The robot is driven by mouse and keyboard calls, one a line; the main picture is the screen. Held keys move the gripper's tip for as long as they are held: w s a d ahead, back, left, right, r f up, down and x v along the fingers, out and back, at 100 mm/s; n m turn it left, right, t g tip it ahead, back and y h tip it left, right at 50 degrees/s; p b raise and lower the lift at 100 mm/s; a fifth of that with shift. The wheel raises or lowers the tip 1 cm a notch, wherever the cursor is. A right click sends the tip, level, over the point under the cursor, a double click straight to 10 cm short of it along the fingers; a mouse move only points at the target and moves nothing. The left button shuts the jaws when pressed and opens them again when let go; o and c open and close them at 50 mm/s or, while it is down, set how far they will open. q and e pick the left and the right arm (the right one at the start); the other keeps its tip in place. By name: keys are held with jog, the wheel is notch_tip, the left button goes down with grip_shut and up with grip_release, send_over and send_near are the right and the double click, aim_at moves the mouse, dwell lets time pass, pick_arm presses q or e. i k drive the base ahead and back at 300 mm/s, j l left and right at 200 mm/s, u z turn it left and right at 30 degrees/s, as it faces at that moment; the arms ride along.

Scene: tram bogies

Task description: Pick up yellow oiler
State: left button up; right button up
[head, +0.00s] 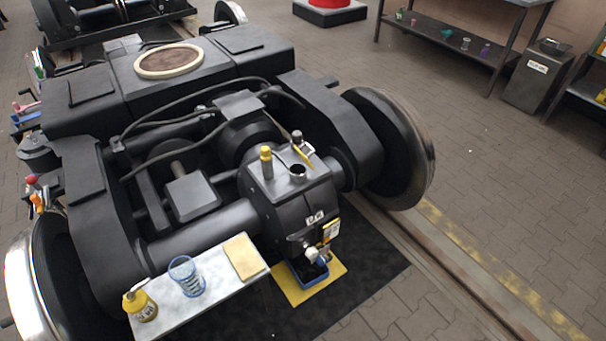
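A yellow oiler (143,308), a small can with a dark label and a spout or cap on top, stands upright at the left end of a light board (213,303) in front of the bogie. A blue, see-through mesh-like cup (187,277) stands beside it on the right. A folded tan cloth (244,257) lies at the board's right end. Neither of my grippers shows in the head view.
The black bogie (226,131) with its wheels (408,150) fills the middle. A gearbox (302,205) has a yellow-topped fitting (266,160) and an open filler neck. A blue tray (304,271) sits below on a yellow mat. Paved floor on the right is free.

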aim_at(138, 304)
jog(key=u, duration=1.5)
jog(key=l+z, duration=0.15)
jog(key=l, duration=0.5)
jog(key=i+l+z, duration=0.15)
jog(key=l, duration=0.55)
jog(key=k, duration=0.05)
